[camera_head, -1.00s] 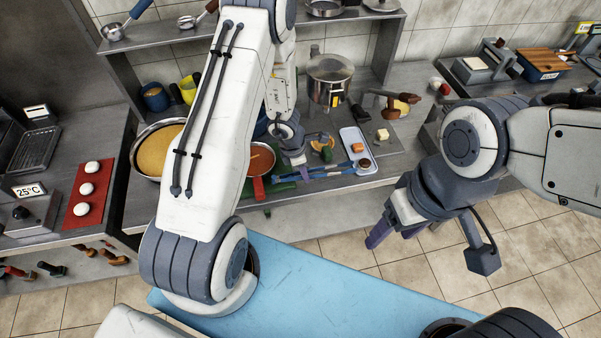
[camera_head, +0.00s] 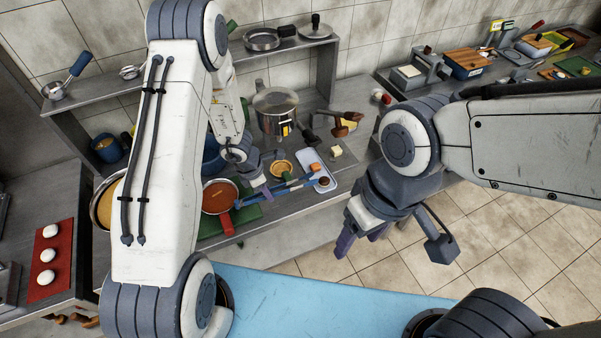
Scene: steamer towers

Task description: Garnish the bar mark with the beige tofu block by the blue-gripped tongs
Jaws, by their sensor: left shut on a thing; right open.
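The blue-gripped tongs (camera_head: 293,186) lie across the front of the counter, reaching over the edge of the white tray. My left gripper (camera_head: 265,193) is shut on the tongs near their middle; the arm partly hides this area. A small beige block (camera_head: 337,150), seemingly the tofu, sits on a grey patch right of the tray. I cannot tell whether that patch is the bar mark. My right gripper (camera_head: 357,236) is open and empty, in front of the counter over the floor.
The white tray (camera_head: 328,188) holds an orange block (camera_head: 315,167) and a dark brown piece (camera_head: 324,181). A red-handled pan (camera_head: 218,197), a small orange bowl (camera_head: 282,169) and a steel pot (camera_head: 276,112) stand nearby. A blue surface (camera_head: 330,303) is in front.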

